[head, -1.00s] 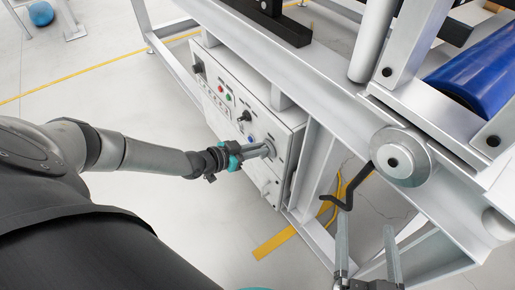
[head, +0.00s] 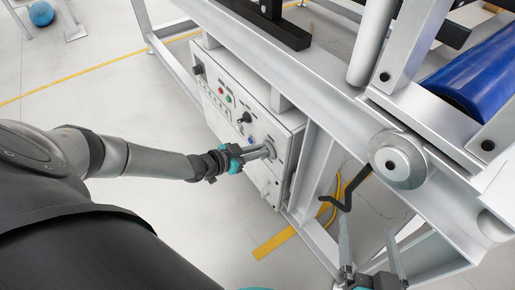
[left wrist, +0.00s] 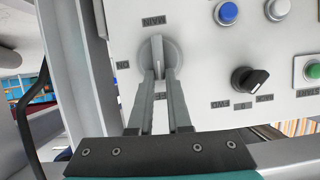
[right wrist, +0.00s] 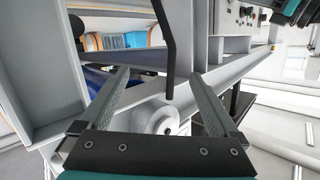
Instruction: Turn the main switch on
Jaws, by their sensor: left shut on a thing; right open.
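The control panel (head: 228,112) is a white box on the side of the metal frame. In the left wrist view the main switch (left wrist: 158,47) is a grey round knob with a raised grip, beside upside-down lettering that looks like MAIN. My left gripper (left wrist: 160,70) is shut on its grip, one finger on each side. In the head view my left gripper (head: 268,151) reaches the panel's lower right part and hides the knob. My right gripper (head: 367,226) is open and empty near the frame's lower right; it also shows open in the right wrist view (right wrist: 162,85).
A black selector knob (left wrist: 249,80), a blue button (left wrist: 227,13) and a green button (left wrist: 313,70) are near the switch. A black bent crank handle (head: 346,193) and a grey round hub (head: 398,160) are close to my right gripper. A blue roller (head: 470,75) lies at right.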

